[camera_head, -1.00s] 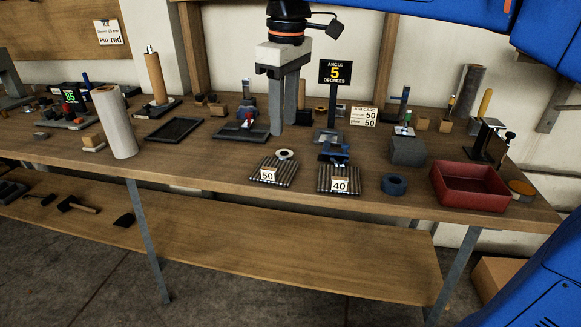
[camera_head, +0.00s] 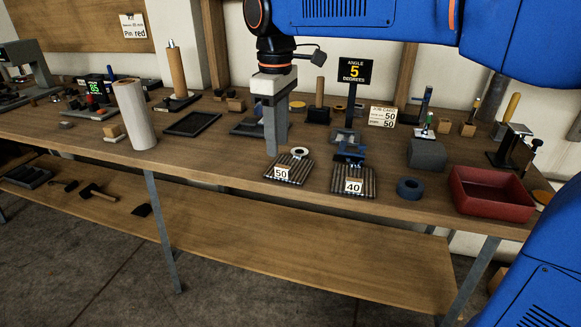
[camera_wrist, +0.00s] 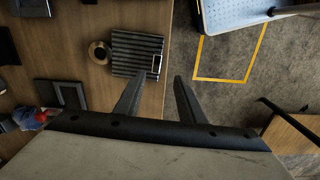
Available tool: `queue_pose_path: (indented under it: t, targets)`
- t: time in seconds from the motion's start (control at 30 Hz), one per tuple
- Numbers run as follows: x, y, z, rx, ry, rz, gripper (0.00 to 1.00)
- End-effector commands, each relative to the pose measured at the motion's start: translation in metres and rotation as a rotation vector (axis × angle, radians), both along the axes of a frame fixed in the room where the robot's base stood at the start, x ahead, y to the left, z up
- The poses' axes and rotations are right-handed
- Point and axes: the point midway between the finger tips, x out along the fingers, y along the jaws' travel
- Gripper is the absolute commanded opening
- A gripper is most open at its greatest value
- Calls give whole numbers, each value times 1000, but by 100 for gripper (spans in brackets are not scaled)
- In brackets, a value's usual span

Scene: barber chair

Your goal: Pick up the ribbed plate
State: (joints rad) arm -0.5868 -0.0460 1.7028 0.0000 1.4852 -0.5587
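Two ribbed plates lie near the bench's front edge. The ribbed plate labelled 50 (camera_head: 291,169) is on the left, with a pale ring at its back edge. The ribbed plate labelled 40 (camera_head: 352,182) is to its right, with a blue item behind it. My gripper (camera_head: 272,152) hangs just behind and left of the 50 plate, its fingers nearly overlapping in this view. In the wrist view my gripper (camera_wrist: 157,74) is open and empty, with a ribbed plate (camera_wrist: 136,52) at and beyond the left fingertip. Its label is unreadable there.
A blue tape roll (camera_head: 409,187) and a red tray (camera_head: 490,194) stand to the right. A sign reading "ANGLE 5 DEGREES" (camera_head: 355,73) stands behind the plates. A white cylinder (camera_head: 134,113) stands left. The front strip of bench left of the plates is clear.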

Motion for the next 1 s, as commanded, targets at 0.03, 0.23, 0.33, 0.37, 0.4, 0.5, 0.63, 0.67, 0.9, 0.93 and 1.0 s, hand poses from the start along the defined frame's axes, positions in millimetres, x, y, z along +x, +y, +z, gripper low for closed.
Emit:
queue_pose_path:
  t: [0.03, 0.23, 0.33, 0.37, 0.4, 0.5, 0.63, 0.67, 0.9, 0.93, 1.0]
  targets:
    - [0, 0, -8, 0, 1, 0, 36]
    - [0, 0, -27, 0, 0, 0, 36]
    - [0, -1, -30, 0, 0, -1, 36]
    - [1, -2, -32, 0, 0, -1, 36]
    - [1, -3, -36, 0, 0, -1, 36]
    - [2, -7, -49, -1, 2, -1, 36]
    - [4, -11, -66, 0, 1, 0, 36]
    - [4, -11, -70, 0, 1, 0, 36]
    - [4, -10, -81, 1, 0, 0, 36]
    - [4, -10, -81, 1, 0, 0, 36]
    - [4, -10, -81, 1, 0, 0, 36]
